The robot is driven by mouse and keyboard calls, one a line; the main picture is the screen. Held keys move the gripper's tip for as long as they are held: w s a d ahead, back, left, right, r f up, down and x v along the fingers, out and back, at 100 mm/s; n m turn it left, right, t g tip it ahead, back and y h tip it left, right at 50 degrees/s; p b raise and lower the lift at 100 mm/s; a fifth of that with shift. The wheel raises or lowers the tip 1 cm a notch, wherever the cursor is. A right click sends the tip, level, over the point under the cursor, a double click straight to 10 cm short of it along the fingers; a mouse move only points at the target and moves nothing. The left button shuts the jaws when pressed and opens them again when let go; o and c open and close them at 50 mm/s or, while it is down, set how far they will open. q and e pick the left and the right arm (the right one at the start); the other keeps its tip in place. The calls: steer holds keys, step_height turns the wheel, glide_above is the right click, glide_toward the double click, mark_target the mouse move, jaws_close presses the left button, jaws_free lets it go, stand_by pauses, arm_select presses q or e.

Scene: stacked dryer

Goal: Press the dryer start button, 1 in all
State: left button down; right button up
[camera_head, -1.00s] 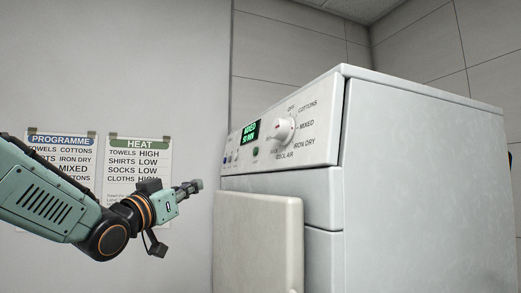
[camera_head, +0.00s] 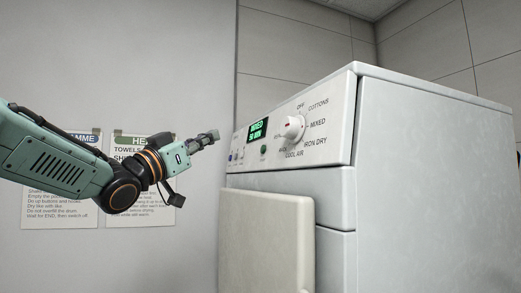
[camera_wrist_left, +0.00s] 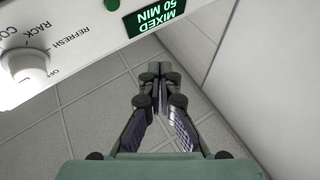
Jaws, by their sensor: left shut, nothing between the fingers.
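The white dryer (camera_head: 430,170) stands at the right with its control panel facing left. A small round green button (camera_head: 264,149) sits below the lit display (camera_head: 258,130), which reads MIXED 50 MIN. No label on the button is legible. In the left wrist view the green button (camera_wrist_left: 112,4) is partly cut off at the top edge, beside the display (camera_wrist_left: 155,14). My left gripper (camera_head: 208,138) is shut and empty, left of the panel and apart from it. Its closed fingertips also show in the left wrist view (camera_wrist_left: 160,72). My right gripper is not in view.
A white knob (camera_head: 293,127) sits right of the display, and small bluish buttons (camera_head: 235,156) lie at the panel's left. An open cream door (camera_head: 268,240) juts out below the panel. Two notices (camera_head: 60,207) hang on the wall behind my arm.

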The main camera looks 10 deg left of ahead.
mark_target(263, 149)
arm_select(q)
steer(key=w+d+f, duration=0.1)
steer(key=w+d, duration=0.3)
steer(key=d, duration=0.3)
steer(key=shift+w+d+f, duration=0.2)
steer(key=shift+w+d, duration=0.1)
steer(key=shift+w, duration=0.05)
steer(key=shift+w+a+f, duration=0.1)
steer(key=shift+w+a, duration=0.1)
steer(key=shift+a, duration=0.1)
steer(key=shift+d, duration=0.15)
steer(key=shift+s+d, duration=0.1)
steer(key=shift+s, duration=0.05)
steer(key=shift+a, duration=0.25)
steer(key=shift+d, duration=0.15)
